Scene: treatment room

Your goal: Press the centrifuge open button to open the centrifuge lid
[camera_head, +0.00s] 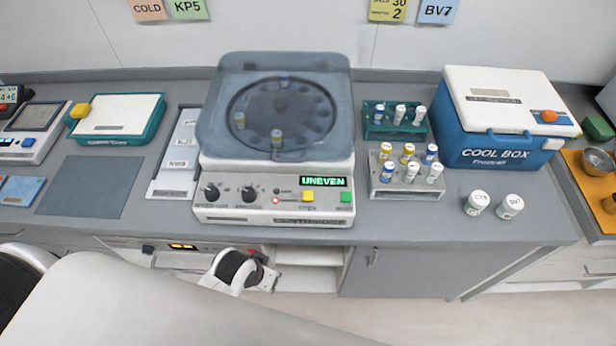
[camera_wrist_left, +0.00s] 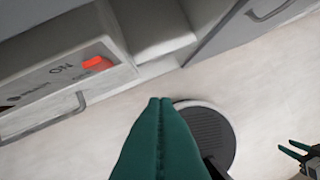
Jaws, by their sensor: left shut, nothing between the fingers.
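The centrifuge (camera_head: 207,165) stands on the counter in the head view. Its translucent blue-grey lid (camera_head: 215,115) lies over the round rotor, and several capped tubes show through it. The front panel has two knobs, a lit green display reading UNEVEN (camera_head: 323,182), a yellow button (camera_head: 308,196) and a green button (camera_head: 346,197). Which button opens the lid is too small to read. My left gripper (camera_wrist_left: 160,101) is shut and empty in the left wrist view, low in front of the cabinets. My right gripper (camera_wrist_left: 291,149) shows at that view's right edge, fingers apart.
Tube racks (camera_head: 371,189) and a blue cool box (camera_head: 455,140) stand right of the centrifuge. White labelled trays (camera_head: 170,190) stand close on its left. Two white-capped jars (camera_head: 476,203) sit near the counter's front edge. Open cabinet shelves are below.

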